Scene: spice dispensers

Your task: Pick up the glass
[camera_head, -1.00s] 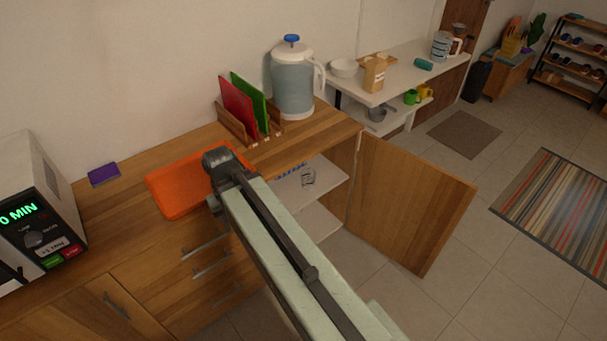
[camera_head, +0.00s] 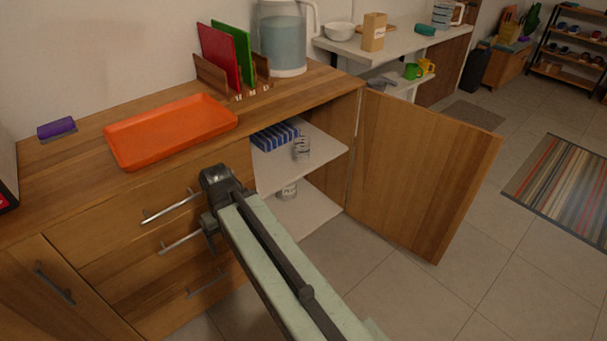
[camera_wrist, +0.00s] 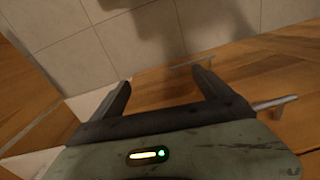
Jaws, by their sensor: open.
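A clear patterned glass (camera_head: 302,148) stands upright on the upper shelf of the open cabinet, beside a blue-and-white striped object. A second glass-like item (camera_head: 288,190) stands on the lower shelf, partly hidden by the upper one. In the head view my arm's end is in front of the drawers, left of the cabinet opening and apart from the glass. The glass does not show in the wrist view.
The open cabinet door (camera_head: 416,170) stands out to the right of the shelves. Drawer handles (camera_head: 172,206) stick out on the left. An orange tray (camera_head: 170,130) and a water jug (camera_head: 283,40) stand on the counter.

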